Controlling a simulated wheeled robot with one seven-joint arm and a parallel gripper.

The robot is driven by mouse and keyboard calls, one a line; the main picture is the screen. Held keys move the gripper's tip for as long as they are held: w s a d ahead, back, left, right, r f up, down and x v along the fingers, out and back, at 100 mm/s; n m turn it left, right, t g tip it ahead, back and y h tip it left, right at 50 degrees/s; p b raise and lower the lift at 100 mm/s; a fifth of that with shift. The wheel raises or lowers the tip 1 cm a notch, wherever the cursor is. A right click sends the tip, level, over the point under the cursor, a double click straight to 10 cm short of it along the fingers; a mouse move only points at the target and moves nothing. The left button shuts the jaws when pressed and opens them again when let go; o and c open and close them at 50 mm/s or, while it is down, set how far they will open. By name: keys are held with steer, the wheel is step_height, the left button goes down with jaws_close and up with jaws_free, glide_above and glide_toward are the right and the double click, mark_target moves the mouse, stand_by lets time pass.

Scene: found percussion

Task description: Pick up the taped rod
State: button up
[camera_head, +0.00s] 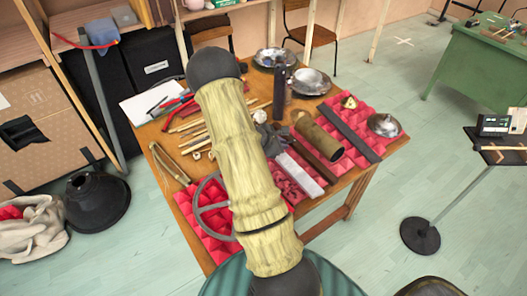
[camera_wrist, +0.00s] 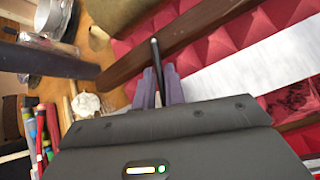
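My gripper (camera_wrist: 159,82) points down over the table's middle, with its two grey-purple fingers close together. A thin dark rod with a pale tip, which I take for the taped rod (camera_wrist: 155,55), fills the narrow gap between them. It runs lengthwise along the fingers and passes in front of the brown wooden bar (camera_wrist: 195,30). Its tape is too small to make out. In the head view my pale yellow arm and dark gripper (camera_head: 272,140) hide much of the table's middle, and I cannot pick out the rod there.
The wooden table (camera_head: 365,185) is crowded. A silver bar (camera_head: 303,174), brass tube (camera_head: 320,136) and dark bar (camera_head: 350,133) lie right of my gripper on red foam. A dark upright cylinder (camera_head: 279,97) and metal bowls (camera_head: 309,82) stand behind. Sticks (camera_head: 190,123) lie left.

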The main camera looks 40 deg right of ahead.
steer(key=shift+c, duration=0.2)
jaws_close()
steer(key=shift+r, duration=0.1)
steer(key=shift+r, duration=0.5)
step_height(320, 180, up, 2)
steer(key=shift+r, duration=0.1)
steer(key=a, duration=0.6)
steer(key=a+b, duration=0.1)
steer(key=a, duration=0.5)
steer(key=a+b, duration=0.1)
steer(key=a, duration=0.5)
steer(key=shift+w+r, duration=0.1)
steer(key=shift+w, duration=0.15)
